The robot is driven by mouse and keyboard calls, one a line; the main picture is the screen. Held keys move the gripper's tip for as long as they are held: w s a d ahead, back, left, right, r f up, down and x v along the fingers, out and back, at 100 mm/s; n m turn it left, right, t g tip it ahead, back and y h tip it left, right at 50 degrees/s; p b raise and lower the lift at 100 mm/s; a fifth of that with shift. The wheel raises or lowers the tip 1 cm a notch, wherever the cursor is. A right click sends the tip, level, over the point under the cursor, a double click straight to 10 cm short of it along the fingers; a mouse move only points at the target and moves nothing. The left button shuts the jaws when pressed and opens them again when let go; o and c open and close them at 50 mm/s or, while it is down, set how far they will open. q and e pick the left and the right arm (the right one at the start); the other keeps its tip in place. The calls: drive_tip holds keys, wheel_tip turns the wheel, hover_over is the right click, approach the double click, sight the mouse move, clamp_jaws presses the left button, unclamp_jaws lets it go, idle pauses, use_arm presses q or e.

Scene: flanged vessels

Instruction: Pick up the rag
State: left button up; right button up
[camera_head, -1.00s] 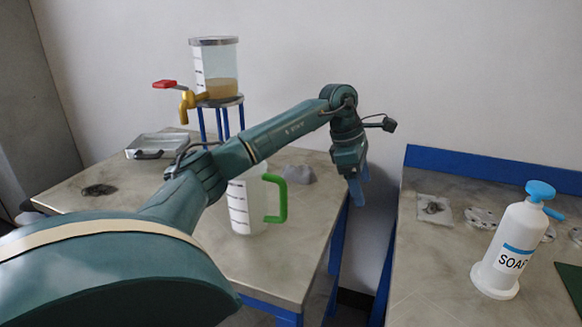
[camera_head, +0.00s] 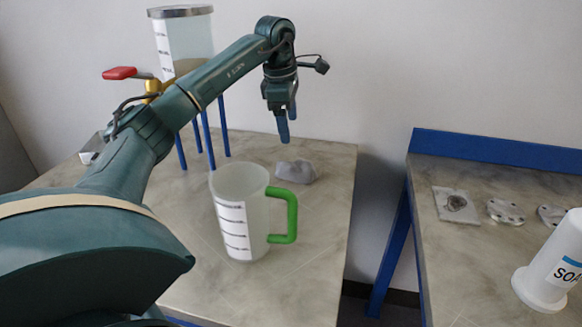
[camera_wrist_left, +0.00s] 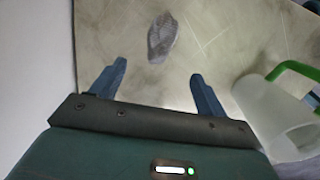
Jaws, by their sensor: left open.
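The rag (camera_head: 296,171) is a small grey crumpled cloth on the left table, behind and right of the measuring jug. My left gripper (camera_head: 285,128) points down in the air above and slightly left of the rag, apart from it. In the left wrist view the rag (camera_wrist_left: 162,36) lies beyond the fingertips, roughly between their lines. The left gripper (camera_wrist_left: 158,78) is open, its two blue fingers wide apart with nothing between them. My right gripper does not show.
A jug (camera_head: 240,215) with a green handle stands close in front of the rag; it also shows in the left wrist view (camera_wrist_left: 275,110). A tank (camera_head: 185,45) with a red-handled tap stands on blue legs. The right table holds a soap bottle (camera_head: 555,265) and metal flanges (camera_head: 505,211).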

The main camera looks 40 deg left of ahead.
use_arm(q)
hover_over(297, 166)
drive_tip(key=s, duration=0.1)
drive_tip(key=f, duration=0.7)
drive_tip(key=shift+s+a+f, duration=0.2)
drive_tip(key=shift+f, duration=0.05)
drive_tip(key=shift+w+d+f, duration=0.1)
drive_tip(key=shift+w+f, duration=0.1)
drive_tip(key=shift+f, duration=0.7)
drive_tip(key=shift+w+d+f, duration=0.1)
drive_tip(key=shift+w+f, duration=0.05)
drive_tip(key=shift+f, duration=0.75)
drive_tip(key=shift+w+f, duration=0.2)
drive_tip(key=shift+f, duration=0.7)
drive_tip(key=shift+r, duration=0.1)
drive_tip(key=c, duration=1.1)
